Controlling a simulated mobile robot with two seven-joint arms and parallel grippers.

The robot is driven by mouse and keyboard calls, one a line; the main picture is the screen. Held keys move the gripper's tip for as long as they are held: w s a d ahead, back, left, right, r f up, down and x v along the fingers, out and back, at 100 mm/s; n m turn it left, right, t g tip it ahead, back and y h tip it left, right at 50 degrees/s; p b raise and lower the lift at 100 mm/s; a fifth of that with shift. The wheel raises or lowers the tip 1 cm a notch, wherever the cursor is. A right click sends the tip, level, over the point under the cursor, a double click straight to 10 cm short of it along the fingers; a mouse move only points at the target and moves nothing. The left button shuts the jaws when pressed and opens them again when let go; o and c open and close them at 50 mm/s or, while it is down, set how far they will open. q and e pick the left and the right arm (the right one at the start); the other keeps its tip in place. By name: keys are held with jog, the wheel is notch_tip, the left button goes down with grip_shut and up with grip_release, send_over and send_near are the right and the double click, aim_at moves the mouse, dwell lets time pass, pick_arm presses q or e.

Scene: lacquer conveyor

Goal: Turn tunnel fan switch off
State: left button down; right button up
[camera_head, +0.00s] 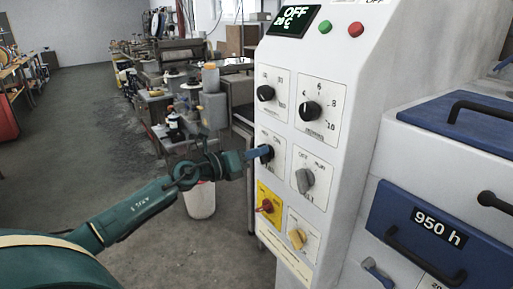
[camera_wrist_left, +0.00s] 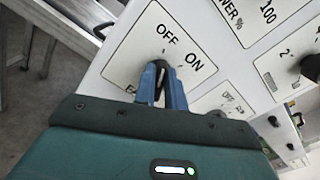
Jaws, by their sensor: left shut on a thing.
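The white control cabinet (camera_head: 350,60) carries several knobs on square plates. My left gripper (camera_head: 259,153) reaches in from the left and is shut on a black knob (camera_head: 268,158), in the left column of the panel. In the left wrist view the blue fingers (camera_wrist_left: 160,88) clasp this switch knob (camera_wrist_left: 159,62) on both sides. Its plate (camera_wrist_left: 135,55) reads OFF above and ON to the right; the label below is mostly hidden by the fingers. The fingers hide much of the knob, so I cannot tell its exact setting. My right gripper is not in view.
A grey knob (camera_head: 305,181) sits close to the right, a red knob (camera_head: 266,206) on a yellow plate below. Black dials (camera_head: 311,111) are above. The display (camera_head: 293,19) reads OFF. Blue-fronted drawers (camera_head: 440,228) stand at right. The floor (camera_head: 90,130) at left is open.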

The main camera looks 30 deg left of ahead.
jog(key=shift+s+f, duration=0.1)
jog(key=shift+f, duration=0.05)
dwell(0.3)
pick_arm(q)
jog(key=c, duration=1.5)
grip_release()
jog(key=shift+o, duration=0.2)
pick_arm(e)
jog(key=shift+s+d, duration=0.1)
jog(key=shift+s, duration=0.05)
